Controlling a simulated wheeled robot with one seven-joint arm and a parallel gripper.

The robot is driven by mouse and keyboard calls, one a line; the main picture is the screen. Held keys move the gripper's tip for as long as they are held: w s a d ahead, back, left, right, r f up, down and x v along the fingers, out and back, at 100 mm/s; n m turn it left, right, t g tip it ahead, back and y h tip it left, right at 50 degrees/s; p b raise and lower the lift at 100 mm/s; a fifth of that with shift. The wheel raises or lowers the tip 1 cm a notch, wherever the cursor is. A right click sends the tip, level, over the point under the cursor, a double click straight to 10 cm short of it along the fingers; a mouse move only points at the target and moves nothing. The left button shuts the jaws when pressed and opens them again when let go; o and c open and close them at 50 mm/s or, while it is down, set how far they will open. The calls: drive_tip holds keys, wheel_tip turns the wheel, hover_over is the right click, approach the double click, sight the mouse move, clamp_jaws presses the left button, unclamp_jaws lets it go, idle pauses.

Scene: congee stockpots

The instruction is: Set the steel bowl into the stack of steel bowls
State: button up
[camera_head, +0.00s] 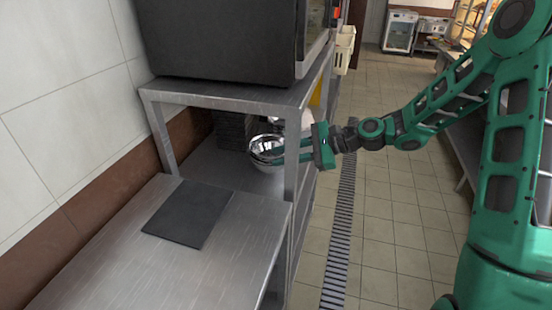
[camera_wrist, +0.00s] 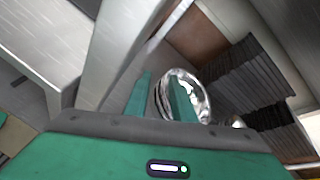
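A shiny steel bowl (camera_head: 264,143) is on the lower shelf beneath the raised steel shelf. A second rounded steel surface (camera_head: 262,163) shows just under it, so they look nested or stacked; I cannot tell how many bowls there are. My gripper (camera_head: 280,151) reaches in from the right, partly hidden by the shelf's front post. In the wrist view, my fingers (camera_wrist: 162,98) stand apart on either side of the rim of the bowl (camera_wrist: 196,84), one finger inside it and one outside. A gap shows between them. Another small shiny piece (camera_wrist: 238,122) lies beyond, mostly hidden.
The steel shelf post (camera_head: 292,165) stands close beside my gripper. A stack of dark trays (camera_head: 234,130) stands behind the bowls. A dark mat (camera_head: 188,213) lies on the lower counter (camera_head: 150,275). A large dark appliance (camera_head: 220,38) sits on the raised shelf.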

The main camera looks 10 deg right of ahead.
drive_tip(key=v, duration=0.8)
drive_tip(key=shift+d, duration=0.3)
drive_tip(key=shift+s, duration=0.1)
drive_tip(key=s+d+f+n+g+h, duration=0.2)
drive_tip(key=s+d+f+n+h, duration=0.25)
drive_tip(key=s+d+h, duration=0.45)
drive_tip(key=s+d+r+n+h, duration=0.1)
drive_tip(key=s+d, duration=0.4)
drive_tip(key=s, duration=0.3)
drive_tip(key=s+d+r+n+g+h, duration=0.1)
drive_tip(key=s+d+r+n, duration=0.1)
drive_tip(key=s+d, duration=0.3)
drive_tip(key=s+d+r+n+g+h, duration=0.1)
drive_tip(key=s+d, duration=0.4)
drive_tip(key=s, duration=0.7)
drive_tip(key=shift+s+d+r+h, duration=0.15)
drive_tip(key=shift+d+r+h, duration=0.2)
drive_tip(key=shift+r, duration=0.3)
